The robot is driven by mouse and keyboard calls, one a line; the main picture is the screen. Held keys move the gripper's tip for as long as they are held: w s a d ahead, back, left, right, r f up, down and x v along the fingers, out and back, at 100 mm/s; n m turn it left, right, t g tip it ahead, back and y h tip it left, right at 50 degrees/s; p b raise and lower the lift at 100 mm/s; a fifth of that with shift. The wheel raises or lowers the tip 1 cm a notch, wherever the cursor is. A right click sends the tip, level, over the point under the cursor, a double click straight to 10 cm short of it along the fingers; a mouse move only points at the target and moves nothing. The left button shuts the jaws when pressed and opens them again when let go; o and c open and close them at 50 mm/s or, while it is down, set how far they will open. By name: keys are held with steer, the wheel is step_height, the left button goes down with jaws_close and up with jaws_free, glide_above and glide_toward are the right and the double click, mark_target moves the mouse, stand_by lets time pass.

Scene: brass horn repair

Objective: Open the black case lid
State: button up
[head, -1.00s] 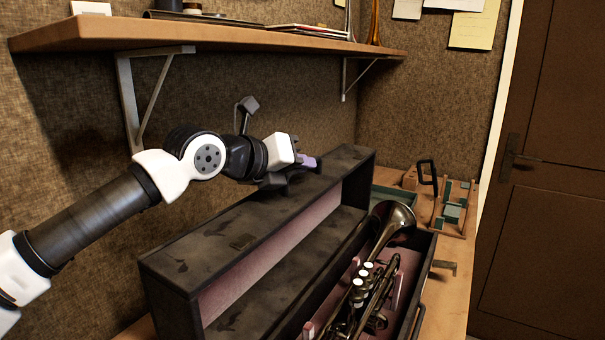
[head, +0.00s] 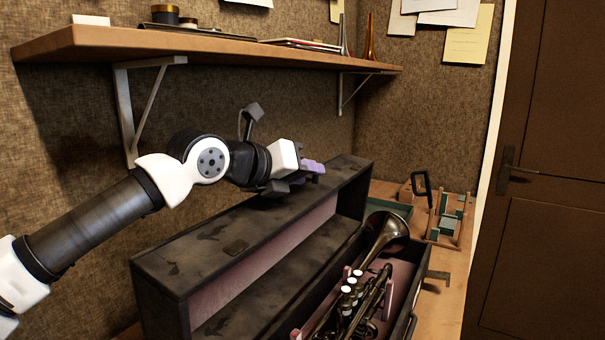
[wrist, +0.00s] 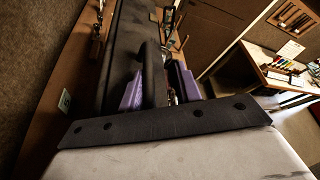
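The black case (head: 408,318) lies on the bench. Its lid (head: 205,250) stands up open along the wall side, with pink lining facing right and a small latch plate on its upper face. A brass horn (head: 385,240) with white-topped valves lies in the case. My gripper (head: 313,167), with purple finger pads, is just above the far part of the lid's upper edge. I cannot tell whether it touches the lid. In the wrist view, the two purple pads (wrist: 160,90) are apart, and the dark lid (wrist: 120,60) stretches away beyond them.
A wooden shelf (head: 240,48) on metal brackets hangs above my arm. A wooden rack (head: 450,222) and a green tray (head: 392,204) are at the bench's far end. A brown door (head: 555,150) is at the right. In the wrist view, another table (wrist: 285,65) stands at the right.

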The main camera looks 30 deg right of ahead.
steer(key=shift+s+a+r, duration=0.1)
steer(key=shift+s+a, duration=0.05)
steer(key=shift+a, duration=0.3)
steer(key=b+v, duration=0.2)
steer(key=v, duration=1.1)
steer(key=shift+d+r+b, duration=0.1)
steer(key=shift+b, duration=0.3)
